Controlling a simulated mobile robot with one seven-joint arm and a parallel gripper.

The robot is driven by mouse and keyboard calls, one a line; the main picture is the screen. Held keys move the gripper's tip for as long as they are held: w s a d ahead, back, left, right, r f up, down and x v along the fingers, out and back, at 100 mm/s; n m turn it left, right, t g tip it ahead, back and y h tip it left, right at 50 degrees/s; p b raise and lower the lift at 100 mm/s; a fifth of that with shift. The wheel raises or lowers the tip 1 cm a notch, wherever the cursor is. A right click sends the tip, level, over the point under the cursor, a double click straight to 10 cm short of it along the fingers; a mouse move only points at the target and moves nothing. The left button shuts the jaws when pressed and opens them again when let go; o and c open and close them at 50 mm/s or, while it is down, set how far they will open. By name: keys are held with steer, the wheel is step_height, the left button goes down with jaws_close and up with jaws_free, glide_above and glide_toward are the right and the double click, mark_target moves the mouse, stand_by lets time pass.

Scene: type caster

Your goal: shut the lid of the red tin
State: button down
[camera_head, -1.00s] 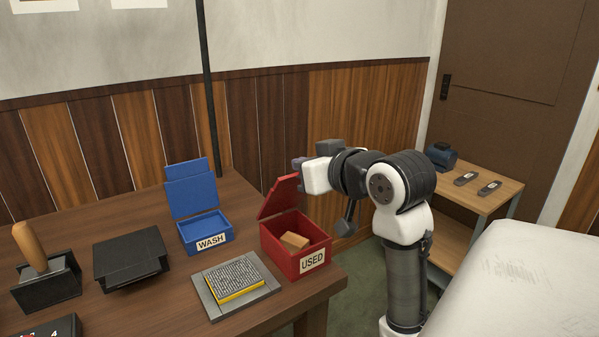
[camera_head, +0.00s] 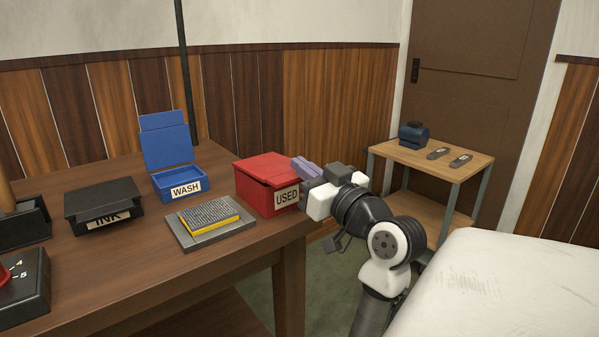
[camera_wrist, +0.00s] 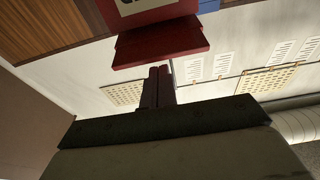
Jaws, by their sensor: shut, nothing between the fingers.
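The red tin (camera_head: 256,200), labelled USED, stands at the right end of the table. Its lid (camera_head: 268,167) is down over the top, and the tan block inside is hidden. I cannot tell whether the lid is fully flush. My gripper (camera_head: 303,169) is shut and empty, with its purple fingers beside the lid's right edge. In the wrist view, the shut fingers (camera_wrist: 158,76) point at the edge of the red lid (camera_wrist: 160,42), which juts out past the tin's label. I cannot tell whether they touch it.
The open blue WASH tin (camera_head: 194,182) stands left of the red tin. A type block on a grey plate (camera_head: 210,220) lies in front. A black INK box (camera_head: 103,203) is further left. A side table (camera_head: 430,157) and a white surface (camera_head: 500,280) are at the right.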

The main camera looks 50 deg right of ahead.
mark_target(297, 179)
steer(key=shift+s+f+t+b, duration=0.15)
steer(key=shift+f+t+b, duration=0.05)
steer(key=shift+f+b, duration=0.55)
steer(key=shift+s+f+t+b, duration=0.1)
steer(key=shift+f+t+b, duration=0.1)
steer(key=shift+f+b, duration=0.55)
steer(key=shift+f, duration=0.25)
